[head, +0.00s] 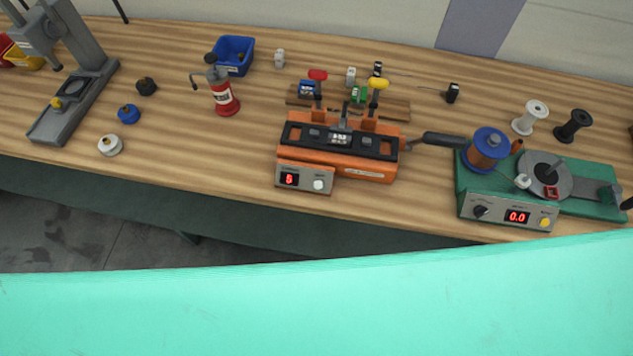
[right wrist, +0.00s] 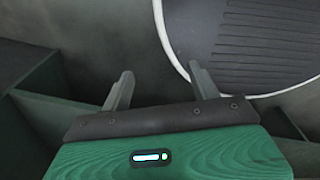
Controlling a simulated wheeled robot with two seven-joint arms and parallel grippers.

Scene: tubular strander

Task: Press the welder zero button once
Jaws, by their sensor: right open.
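The orange welder (head: 345,160) sits in the middle of the wooden bench in the head view. Its grey front panel has a red display (head: 289,179) that reads 5. A pale round button (head: 319,185) is to the right of that display; its label is too small to read. My right gripper (right wrist: 160,88) shows only in the right wrist view, with its two fingers apart and nothing between them. It is away from the welder, which does not show in that view. My left gripper is in neither view.
Right of the welder stands a green machine (head: 590,208) with a 0.0 display, dark knob and yellow button (head: 545,222). In the right wrist view, a dark ribbed, pale-rimmed surface (right wrist: 250,45) lies beyond the fingers.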

